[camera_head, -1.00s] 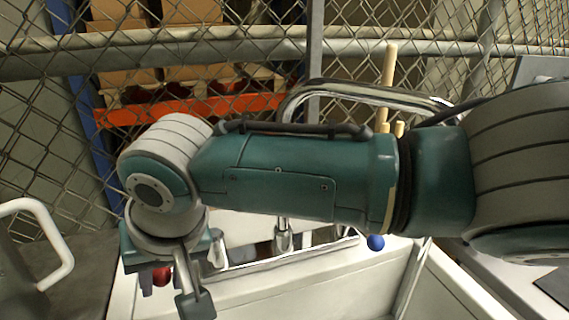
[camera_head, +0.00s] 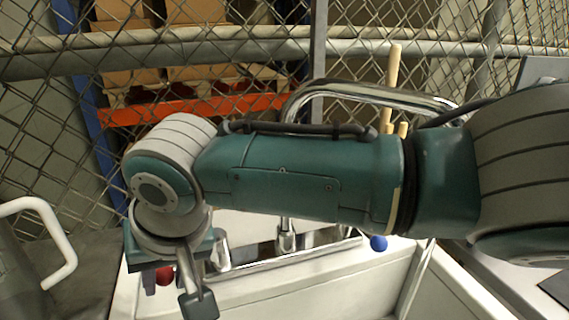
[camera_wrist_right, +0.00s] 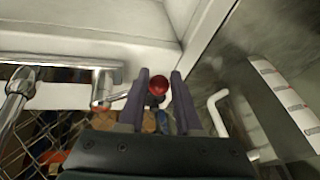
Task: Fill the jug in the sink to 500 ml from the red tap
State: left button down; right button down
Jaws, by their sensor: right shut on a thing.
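The red tap knob (camera_head: 164,276) is a small red ball at the sink's left back corner, partly hidden by my right gripper (camera_head: 174,281). In the right wrist view the red knob (camera_wrist_right: 158,85) sits between the two fingers of my right gripper (camera_wrist_right: 159,76), which is shut on it. The chrome tap (camera_head: 287,240) stands on the sink's back edge, mostly hidden behind my right forearm. The white sink (camera_head: 300,289) shows only its back part. My left gripper is out of view.
A blue knob (camera_head: 378,243) sits at the tap's right end. A large chrome pipe (camera_head: 375,92) curves behind my forearm. A chain-link fence (camera_head: 60,110) stands behind the sink. A white handle (camera_head: 50,240) stands at the left.

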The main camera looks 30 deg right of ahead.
jog(key=shift+r, duration=0.15)
jog(key=s+d+p, duration=0.1)
jog(key=d+p, duration=0.1)
jog(key=s+d+p, duration=0.1)
jog(key=s+p, duration=0.1)
jog(key=p, duration=0.1)
jog(key=shift+s+d+f, duration=0.2)
jog(key=shift+s+d, duration=0.05)
jog(key=shift+d, duration=0.1)
jog(key=d+p, duration=0.1)
jog(key=s+d+p, duration=0.1)
jog(key=d, duration=0.1)
jog(key=d+p, duration=0.1)
jog(key=d, duration=0.1)
jog(key=shift+s+r, duration=0.1)
jog(key=shift+s, duration=0.15)
